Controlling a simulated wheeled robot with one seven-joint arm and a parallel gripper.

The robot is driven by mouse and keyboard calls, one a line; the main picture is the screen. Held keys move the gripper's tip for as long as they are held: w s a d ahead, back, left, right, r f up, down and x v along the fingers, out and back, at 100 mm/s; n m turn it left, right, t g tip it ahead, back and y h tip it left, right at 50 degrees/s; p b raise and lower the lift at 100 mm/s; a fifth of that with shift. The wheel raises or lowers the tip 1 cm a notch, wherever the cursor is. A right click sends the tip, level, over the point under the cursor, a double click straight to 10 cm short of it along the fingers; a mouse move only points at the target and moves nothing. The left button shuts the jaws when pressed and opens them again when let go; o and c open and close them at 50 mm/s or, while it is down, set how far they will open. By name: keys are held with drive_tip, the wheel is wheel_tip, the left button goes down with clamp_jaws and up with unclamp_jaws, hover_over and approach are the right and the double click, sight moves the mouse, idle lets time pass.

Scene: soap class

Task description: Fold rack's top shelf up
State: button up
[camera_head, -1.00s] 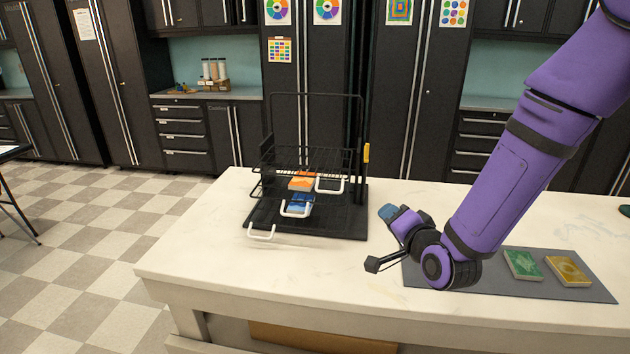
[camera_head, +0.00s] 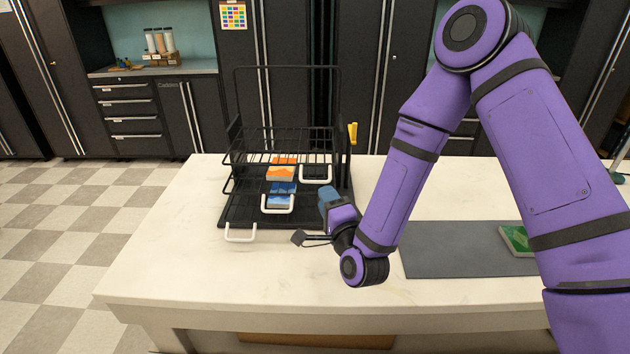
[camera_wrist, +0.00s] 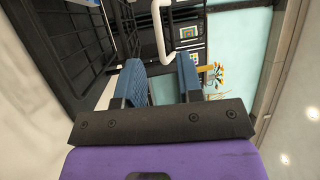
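The black wire rack (camera_head: 287,147) stands upright on the counter, with a tall wire frame at its back. The top wire shelf (camera_head: 262,146) extends level. White handles show at the rack's front: an upper right one (camera_head: 316,180), a middle one (camera_head: 278,209) and a low left one (camera_head: 240,239). My gripper (camera_head: 328,198) is just right of the rack's front. In the wrist view my gripper's two blue fingers (camera_wrist: 161,80) are apart with nothing between them. A white handle (camera_wrist: 158,30) shows beyond the fingertips there.
An orange bar (camera_head: 282,173) and a blue bar (camera_head: 281,189) sit inside the rack. A yellow part (camera_head: 352,133) is at its right side. A grey mat (camera_head: 440,264) with a green bar (camera_head: 514,240) lies to the right, partly behind my arm. The counter's front left (camera_head: 165,265) is clear.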

sight(317, 181)
drive_tip(key=x, duration=0.7)
drive_tip(key=shift+r, duration=0.1)
drive_tip(key=shift+s, duration=0.1)
drive_tip(key=shift+c, duration=0.2)
clamp_jaws()
